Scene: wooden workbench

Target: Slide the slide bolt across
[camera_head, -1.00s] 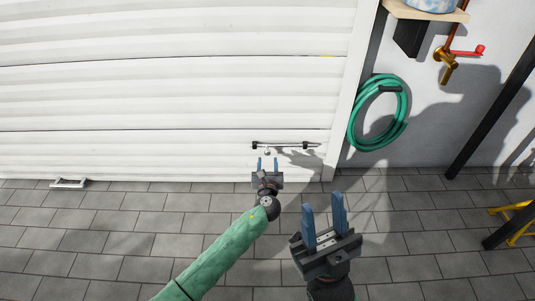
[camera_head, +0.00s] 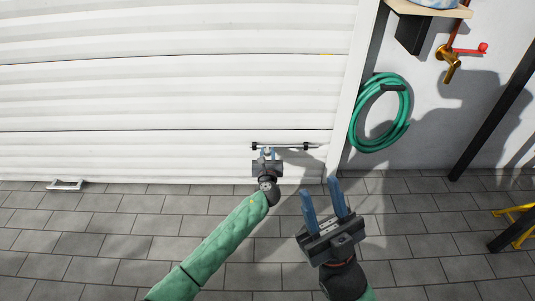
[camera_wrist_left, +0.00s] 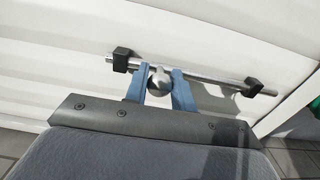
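The slide bolt (camera_head: 288,147) is a thin metal rod in black brackets, low on the white garage door near its right edge. In the left wrist view the bolt rod (camera_wrist_left: 205,76) shows with a round silver knob (camera_wrist_left: 159,83). My left gripper (camera_head: 267,152) is at the bolt, and its blue fingers (camera_wrist_left: 159,84) stand on either side of the knob. A small gap seems to show beside the knob, so the fingers look open around it. My right gripper (camera_head: 325,196) is open and empty, in front of the door and to the right, away from the bolt.
The white garage door (camera_head: 160,100) fills the left and middle. A green hose (camera_head: 381,116) hangs on the wall at right, below a red-handled tap (camera_head: 455,55).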

